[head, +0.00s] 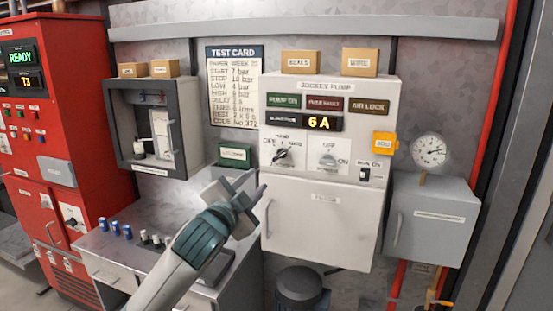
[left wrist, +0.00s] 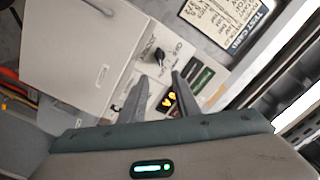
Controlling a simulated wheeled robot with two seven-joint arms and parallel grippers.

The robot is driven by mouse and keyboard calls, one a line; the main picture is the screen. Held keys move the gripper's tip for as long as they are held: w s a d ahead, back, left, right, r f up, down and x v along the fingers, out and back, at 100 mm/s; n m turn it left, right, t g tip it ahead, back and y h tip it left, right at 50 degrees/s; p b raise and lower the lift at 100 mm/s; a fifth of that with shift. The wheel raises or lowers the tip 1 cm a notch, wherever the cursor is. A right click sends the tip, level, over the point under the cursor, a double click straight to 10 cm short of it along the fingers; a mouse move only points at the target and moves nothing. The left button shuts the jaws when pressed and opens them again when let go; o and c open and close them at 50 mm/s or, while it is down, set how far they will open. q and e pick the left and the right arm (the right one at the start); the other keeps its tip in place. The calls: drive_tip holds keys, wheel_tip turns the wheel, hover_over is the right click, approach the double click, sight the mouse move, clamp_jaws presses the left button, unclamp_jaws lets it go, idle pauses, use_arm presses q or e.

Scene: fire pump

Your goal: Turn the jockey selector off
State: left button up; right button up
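The white jockey pump panel (head: 318,120) stands in the middle of the head view. Its black selector knob (head: 282,154) sits at lower left under the amber 6A display (head: 319,122). A paler second knob (head: 328,160) is to its right. My left gripper (head: 262,205) is open and empty, below and left of the black knob and apart from it. In the left wrist view the black knob (left wrist: 159,55) shows beyond the spread fingers of my left gripper (left wrist: 158,85). The small dial lettering is too blurred to read surely. My right gripper is out of view.
A grey open box (head: 155,125) and the test card (head: 234,88) are on the wall at left. A metal bench (head: 165,215) stands below. A yellow tag box (head: 384,144), pressure gauge (head: 430,150) and grey cabinet (head: 432,215) are at right.

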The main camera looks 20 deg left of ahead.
sight(278, 157)
use_arm(q)
drive_tip(key=shift+w, duration=0.1)
drive_tip(key=w+p, duration=0.1)
drive_tip(key=w, duration=0.4)
drive_tip(key=w+p, duration=0.2)
drive_tip(key=w, duration=0.3)
drive_tip(key=w+p, duration=0.2)
drive_tip(key=w, duration=0.3)
drive_tip(key=shift+w+d, duration=0.25)
drive_tip(key=shift+w, duration=0.05)
drive_tip(key=shift+w+f+p, duration=0.1)
drive_tip(key=shift+w+p, duration=0.3)
drive_tip(key=shift+w, duration=0.4)
clamp_jaws()
